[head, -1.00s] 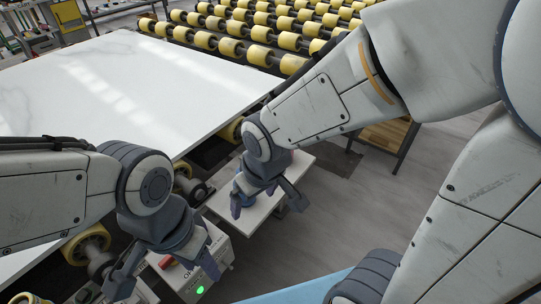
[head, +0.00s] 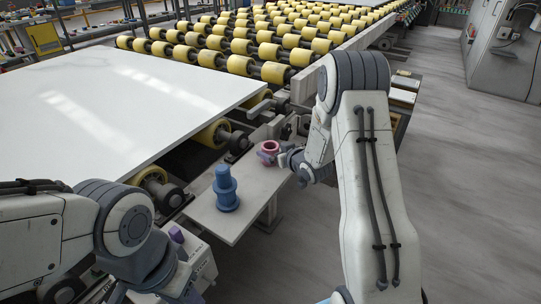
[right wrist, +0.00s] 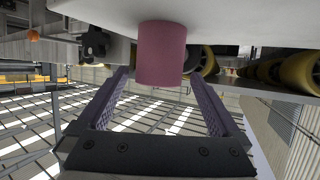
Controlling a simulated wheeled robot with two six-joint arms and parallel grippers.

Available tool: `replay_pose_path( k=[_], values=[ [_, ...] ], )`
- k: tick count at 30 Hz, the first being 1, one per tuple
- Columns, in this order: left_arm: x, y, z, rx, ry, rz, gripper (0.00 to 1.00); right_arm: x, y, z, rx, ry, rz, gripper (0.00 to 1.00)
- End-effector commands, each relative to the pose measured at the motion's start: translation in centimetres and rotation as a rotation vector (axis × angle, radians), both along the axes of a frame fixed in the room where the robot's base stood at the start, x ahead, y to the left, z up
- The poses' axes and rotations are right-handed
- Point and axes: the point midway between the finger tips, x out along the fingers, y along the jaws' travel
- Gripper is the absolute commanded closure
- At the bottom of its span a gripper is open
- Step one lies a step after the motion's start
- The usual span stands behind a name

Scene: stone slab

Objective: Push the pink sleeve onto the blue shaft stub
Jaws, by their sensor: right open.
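The pink sleeve (head: 270,146), a short hollow cylinder, stands upright at the far end of a pale shelf (head: 238,222). My right gripper (head: 278,156) is at the sleeve from the right. In the right wrist view the sleeve (right wrist: 162,55) is between the two spread fingers, with clear gaps on both sides; that view appears upside down. The blue shaft stub (head: 226,190) stands upright on the nearer part of the shelf, with a wide base and narrower top, apart from the sleeve.
A large white slab (head: 120,95) lies left of the shelf, with yellow rollers (head: 270,52) behind it. Grey floor (head: 455,170) is open to the right. The shelf between stub and sleeve is clear.

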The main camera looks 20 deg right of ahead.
Motion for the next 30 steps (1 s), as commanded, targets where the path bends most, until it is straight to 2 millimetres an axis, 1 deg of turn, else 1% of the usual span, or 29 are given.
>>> replay_pose_path(
  k=[1, 7, 12, 15, 18, 23, 24, 26, 27, 29, 30],
  values=[
    [0.0, 0.0, 0.0, 0.000, 0.000, 0.000, 0.50, 0.5, 0.1, -0.2, 0.000, 0.000, 0.001, 0.00],
    [0.0, 0.0, -0.2, 0.000, 0.000, 0.000, 0.50, 1.9, 0.4, -1.0, 0.000, 0.001, 0.001, 0.00],
    [0.0, 0.0, -0.3, 0.000, 0.000, 0.000, 0.50, 4.3, 0.6, -2.1, 0.000, 0.000, 0.000, 0.00],
    [0.0, 0.0, -0.4, 0.000, 0.000, 0.000, 0.50, 5.3, 0.8, -2.5, 0.000, 0.001, 0.000, 0.00],
    [0.0, 0.0, -0.4, 0.000, 0.000, 0.000, 0.50, 5.7, 0.8, -2.6, -0.001, 0.001, -0.001, 0.00],
    [0.0, 0.0, -0.4, 0.000, 0.000, 0.000, 0.50, 5.7, 0.8, -2.6, 0.000, 0.001, -0.001, 0.00],
    [0.0, 0.0, -0.4, 0.000, 0.000, 0.000, 0.50, 5.7, 0.8, -2.6, 0.000, 0.001, -0.001, 0.04],
    [0.0, 0.0, -0.4, 0.000, 0.000, 0.000, 0.50, 5.7, 0.8, -2.6, 0.000, 0.001, -0.001, 0.27],
    [0.0, 0.0, -0.4, 0.000, 0.000, 0.000, 0.50, 5.7, 0.8, -2.6, 0.000, 0.001, -0.001, 0.42],
    [0.0, 0.0, -0.4, 0.000, 0.000, 0.000, 0.50, 5.7, 0.8, -2.6, -0.001, 0.001, -0.001, 0.65],
    [0.0, 0.0, -0.4, 0.000, 0.000, 0.000, 0.50, 5.7, 0.8, -2.6, -0.001, 0.001, -0.001, 0.80]
  ],
)
